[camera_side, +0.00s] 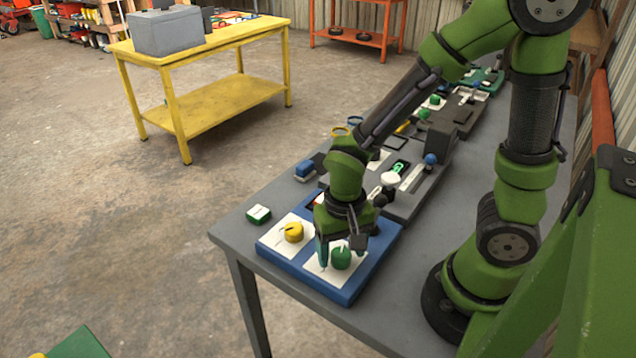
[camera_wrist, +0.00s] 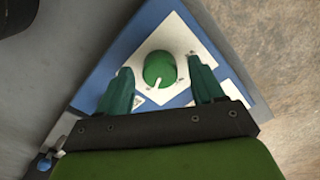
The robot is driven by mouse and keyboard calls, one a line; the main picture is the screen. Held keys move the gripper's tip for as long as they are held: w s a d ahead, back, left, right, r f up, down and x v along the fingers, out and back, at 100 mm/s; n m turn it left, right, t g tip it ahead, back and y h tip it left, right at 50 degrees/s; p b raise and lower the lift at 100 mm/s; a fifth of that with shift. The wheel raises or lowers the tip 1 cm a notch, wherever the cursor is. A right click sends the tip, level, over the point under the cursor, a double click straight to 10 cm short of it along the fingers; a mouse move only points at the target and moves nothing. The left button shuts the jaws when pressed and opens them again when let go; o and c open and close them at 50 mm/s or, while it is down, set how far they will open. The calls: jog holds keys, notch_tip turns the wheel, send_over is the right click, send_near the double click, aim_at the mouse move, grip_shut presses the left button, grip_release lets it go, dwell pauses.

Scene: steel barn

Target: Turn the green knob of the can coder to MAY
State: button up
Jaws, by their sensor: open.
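The can coder (camera_side: 272,238) is a blue panel with white plates on the grey table. Its green knob (camera_side: 341,257) sits on the white plate nearest the front corner. The knob also shows in the wrist view (camera_wrist: 159,69), with a pale pointer mark at its lower edge. A yellow knob (camera_side: 293,232) sits on the plate to the left. My gripper (camera_wrist: 160,85) is open and points down at the panel, with one teal finger on each side of the green knob and gaps between. The MAY label is too small to read.
A small green-and-white block (camera_side: 258,214) lies on the table left of the panel. The table's front edge (camera_side: 300,328) is close to the panel.

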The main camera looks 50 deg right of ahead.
aim_at(338, 253)
notch_tip(338, 253, up, 17)
dwell(0.6)
jog(key=d+r+n+t, duration=0.1)
jog(key=t, duration=0.1)
jog(key=d+r+n+t+y, duration=0.1)
jog(key=t, duration=0.1)
jog(key=d+r+n+t+y, duration=0.1)
jog(key=t, duration=0.2)
jog(key=shift+d, duration=0.3)
